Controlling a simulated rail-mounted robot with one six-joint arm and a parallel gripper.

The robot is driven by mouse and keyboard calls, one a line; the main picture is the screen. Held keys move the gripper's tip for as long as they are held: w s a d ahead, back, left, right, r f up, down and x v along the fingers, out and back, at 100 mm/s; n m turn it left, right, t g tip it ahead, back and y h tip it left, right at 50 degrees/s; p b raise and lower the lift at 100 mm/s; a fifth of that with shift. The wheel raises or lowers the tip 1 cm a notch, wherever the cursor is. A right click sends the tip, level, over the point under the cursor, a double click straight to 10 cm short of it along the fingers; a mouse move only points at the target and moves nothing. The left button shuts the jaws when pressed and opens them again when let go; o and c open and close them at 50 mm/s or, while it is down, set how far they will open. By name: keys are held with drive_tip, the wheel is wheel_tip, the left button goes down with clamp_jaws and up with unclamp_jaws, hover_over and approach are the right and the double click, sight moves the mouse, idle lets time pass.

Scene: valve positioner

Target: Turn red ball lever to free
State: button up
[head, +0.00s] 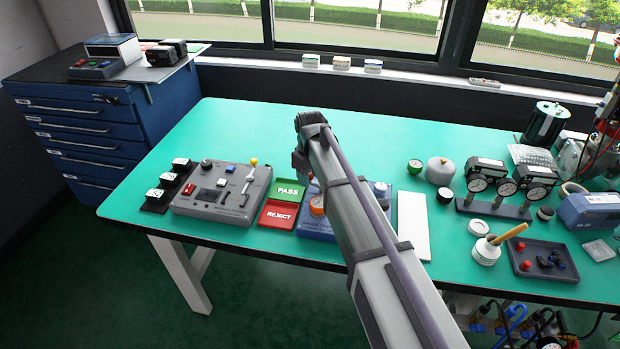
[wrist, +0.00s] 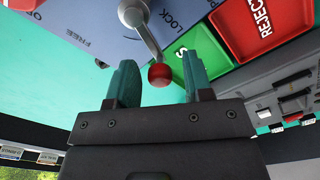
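The red ball (wrist: 159,75) sits on the end of a bent metal lever (wrist: 150,42) in the wrist view. The lever runs from a silver pivot (wrist: 133,12) on a blue-grey panel (wrist: 90,22). My gripper (wrist: 159,63) is open, with one teal finger on each side of the ball in the picture. Gaps show between ball and fingers; I cannot tell the depth.
Green PASS (head: 288,190) and red REJECT (head: 279,215) trays lie left of the blue unit. A grey control box (head: 222,192) stands further left. A white sheet (head: 413,225), gauges (head: 495,178) and a dark parts tray (head: 543,260) are to the right. The back left bench is clear.

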clamp_jaws()
drive_tip(key=shift+w+m, duration=0.1)
drive_tip(key=shift+m, duration=0.2)
drive_tip(key=shift+w+d+m, duration=0.2)
drive_tip(key=shift+m, duration=0.4)
drive_tip(key=shift+w+d+m, duration=0.2)
drive_tip(key=shift+m, duration=0.4)
drive_tip(key=m, duration=0.2)
drive_tip(key=d+m, duration=0.1)
drive_tip(key=shift+w+d+m, duration=0.15)
drive_tip(key=shift+w+m, duration=0.25)
drive_tip(key=m, duration=0.1)
drive_tip(key=d+m, duration=0.1)
drive_tip(key=m, duration=0.1)
drive_tip(key=shift+w+d, duration=0.2)
drive_tip(key=shift+d+m, duration=0.4)
drive_tip(key=shift+m, duration=0.65)
drive_tip(key=shift+d+m, duration=0.35)
drive_tip(key=shift+m, duration=0.7)
